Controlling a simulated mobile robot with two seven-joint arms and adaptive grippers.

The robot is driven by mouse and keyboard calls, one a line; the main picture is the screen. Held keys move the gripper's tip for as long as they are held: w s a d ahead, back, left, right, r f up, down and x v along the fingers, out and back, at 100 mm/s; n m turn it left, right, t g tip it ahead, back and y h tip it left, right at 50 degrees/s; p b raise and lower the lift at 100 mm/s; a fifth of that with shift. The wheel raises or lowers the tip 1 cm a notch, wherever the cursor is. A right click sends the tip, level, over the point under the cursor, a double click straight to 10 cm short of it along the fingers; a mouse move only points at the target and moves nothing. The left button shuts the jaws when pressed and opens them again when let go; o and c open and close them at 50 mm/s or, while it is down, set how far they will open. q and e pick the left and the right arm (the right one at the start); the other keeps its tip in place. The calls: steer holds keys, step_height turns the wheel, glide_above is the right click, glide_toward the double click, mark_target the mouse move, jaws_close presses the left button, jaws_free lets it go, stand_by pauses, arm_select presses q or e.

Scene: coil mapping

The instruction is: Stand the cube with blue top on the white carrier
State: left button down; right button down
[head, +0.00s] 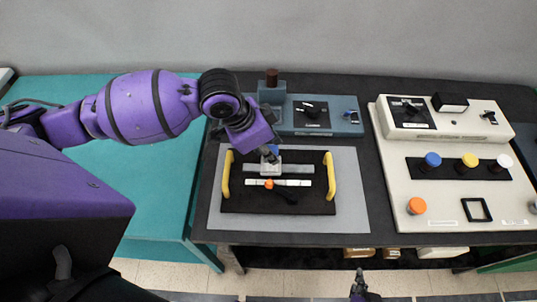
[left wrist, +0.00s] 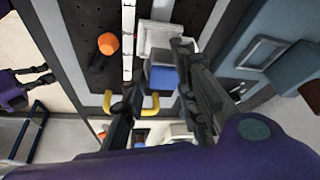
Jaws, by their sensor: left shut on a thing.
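My left gripper (head: 268,154) comes down over the black board and is shut on the cube with blue top (left wrist: 162,77). Only a little of the blue (head: 274,149) shows beside the fingers in the head view. The white carrier (head: 270,169) sits on the pale rail, right below the gripper. In the left wrist view the carrier (left wrist: 153,32) is a pale square close to the cube; whether they touch is unclear. My right gripper (head: 358,285) is low at the bottom edge, away from the board, and its opening is unclear.
The black board (head: 235,203) has yellow handles (head: 329,176) at both sides and an orange knob (head: 269,184) on a black lever. A blue-grey device (head: 345,122) stands behind it. A cream panel (head: 392,170) with coloured knobs stands at right. The grey mat (head: 350,215) has bare room around the board.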

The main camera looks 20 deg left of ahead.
arm_select(q)
steer(key=shift+f, duration=1.4)
steer(key=shift+f, duration=0.1)
steer(key=c, duration=1.4)
jaws_free()
steer(key=shift+o, duration=0.2)
steer(key=shift+s, duration=0.1)
steer(key=v, duration=1.2)
steer(key=shift+p, duration=0.4)
